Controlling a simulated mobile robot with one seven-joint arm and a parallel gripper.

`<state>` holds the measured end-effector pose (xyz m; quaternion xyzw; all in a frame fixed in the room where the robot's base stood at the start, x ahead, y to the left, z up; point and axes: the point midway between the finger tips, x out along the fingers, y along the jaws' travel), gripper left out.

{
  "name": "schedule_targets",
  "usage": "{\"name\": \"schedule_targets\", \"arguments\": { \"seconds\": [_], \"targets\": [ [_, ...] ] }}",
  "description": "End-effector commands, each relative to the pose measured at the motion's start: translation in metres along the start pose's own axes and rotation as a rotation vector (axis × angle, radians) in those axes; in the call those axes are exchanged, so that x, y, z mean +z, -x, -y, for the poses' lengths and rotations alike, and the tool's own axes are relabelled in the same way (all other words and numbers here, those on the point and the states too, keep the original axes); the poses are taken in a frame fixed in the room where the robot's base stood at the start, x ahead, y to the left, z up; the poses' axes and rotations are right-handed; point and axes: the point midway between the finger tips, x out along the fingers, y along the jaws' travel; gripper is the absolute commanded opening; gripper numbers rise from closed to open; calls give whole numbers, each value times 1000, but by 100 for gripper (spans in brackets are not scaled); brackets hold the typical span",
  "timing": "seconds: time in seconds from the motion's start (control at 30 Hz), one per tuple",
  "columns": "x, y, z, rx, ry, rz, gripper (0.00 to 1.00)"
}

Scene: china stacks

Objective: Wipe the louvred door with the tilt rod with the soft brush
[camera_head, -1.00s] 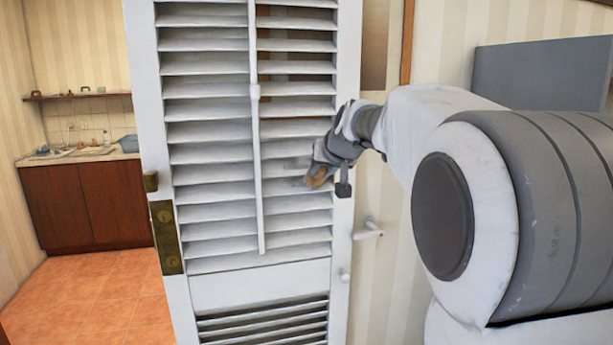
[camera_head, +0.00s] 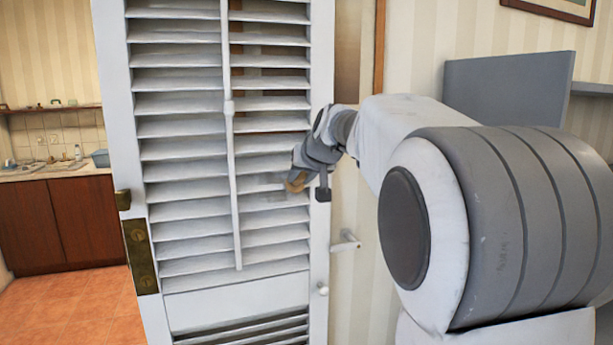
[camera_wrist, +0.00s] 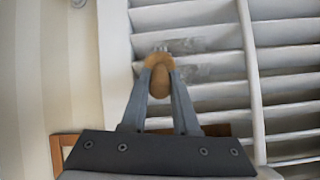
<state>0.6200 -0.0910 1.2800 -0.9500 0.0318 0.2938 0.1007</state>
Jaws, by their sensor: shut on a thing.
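The white louvred door (camera_head: 180,185) stands upright in the head view, with a thin vertical tilt rod (camera_head: 232,160) down the middle of its slats. My gripper (camera_head: 299,176) is in front of the slats right of the rod, near the door's right stile. It is shut on the soft brush (camera_head: 296,184), whose tan handle shows. In the wrist view my gripper (camera_wrist: 160,68) has its fingers around the brush (camera_wrist: 160,82), which points at the slats. The bristles are mostly hidden, and I cannot tell whether they touch. Grey smudges (camera_wrist: 190,73) show on slats beside the brush.
A white handle (camera_head: 346,241) is right of the door. A grey panel (camera_head: 505,88) stands behind my arm. A wooden kitchen cabinet (camera_head: 65,225) is beyond, at left, with clear tiled floor before it.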

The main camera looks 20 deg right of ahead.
Motion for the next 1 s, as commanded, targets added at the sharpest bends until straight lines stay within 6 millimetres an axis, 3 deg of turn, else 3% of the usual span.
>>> {"name": "schedule_targets", "arguments": {
  "seconds": [0.7,1.0],
  "targets": [
    [9,2,49,-3,3,0,0],
    [12,1,60,-2,1,1,0]
  ]
}}
